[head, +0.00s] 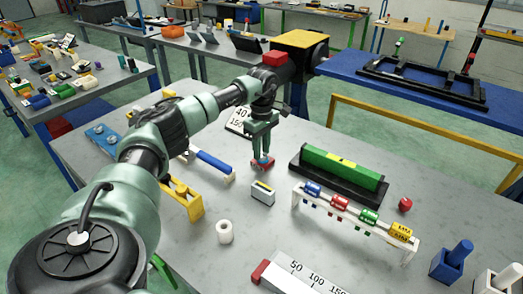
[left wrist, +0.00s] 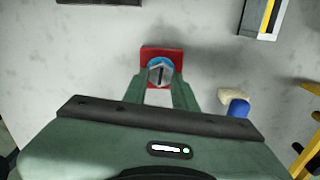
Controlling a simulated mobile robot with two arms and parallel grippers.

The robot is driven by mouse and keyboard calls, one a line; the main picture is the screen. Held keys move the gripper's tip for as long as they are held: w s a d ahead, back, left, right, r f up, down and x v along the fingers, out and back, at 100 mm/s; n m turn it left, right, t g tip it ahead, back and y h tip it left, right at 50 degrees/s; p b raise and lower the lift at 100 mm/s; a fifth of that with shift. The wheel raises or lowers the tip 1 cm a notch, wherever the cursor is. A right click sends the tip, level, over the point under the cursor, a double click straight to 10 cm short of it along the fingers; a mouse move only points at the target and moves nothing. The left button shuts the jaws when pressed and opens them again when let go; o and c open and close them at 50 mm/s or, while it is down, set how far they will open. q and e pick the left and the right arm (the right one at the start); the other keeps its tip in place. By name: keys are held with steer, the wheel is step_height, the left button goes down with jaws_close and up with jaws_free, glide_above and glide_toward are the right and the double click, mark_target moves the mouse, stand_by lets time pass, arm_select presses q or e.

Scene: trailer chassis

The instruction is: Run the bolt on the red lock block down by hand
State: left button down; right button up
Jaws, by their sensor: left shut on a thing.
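The red lock block (head: 264,166) sits on the grey table, below my left gripper (head: 262,157) in the head view. In the left wrist view the red block (left wrist: 146,51) lies flat at the fingertips. A grey bolt head (left wrist: 160,75) with a slot and a blue ring around it stands at the block's near side. My left gripper (left wrist: 160,86) points down and is shut on the bolt, one finger on each side of it. The bolt's lower part is hidden, so I cannot tell how deep it is. My right gripper is in neither view.
A blue-handled tool (head: 213,165) and a yellow bracket (head: 184,200) lie left of the block. A green bar (head: 340,170) on a black base and a white rack (head: 330,212) of coloured cylinders stand right.

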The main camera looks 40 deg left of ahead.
mark_target(263, 154)
arm_select(q)
steer(key=m, duration=0.5)
steer(key=shift+w+a+r, duration=0.1)
steer(key=shift+w+r, duration=0.15)
steer(key=shift+w, duration=0.05)
steer(key=m, duration=0.5)
steer(key=shift+b, duration=0.35)
steer(key=shift+m, duration=0.4)
steer(key=c, duration=1.2)
jaws_free()
steer(key=shift+c, duration=0.2)
steer(key=shift+o, duration=0.6)
steer(key=shift+s+d, duration=0.1)
steer(key=shift+d, duration=0.1)
step_height(263, 154, up, 8)
steer(key=b, duration=0.1)
steer(key=shift+f, duration=0.15)
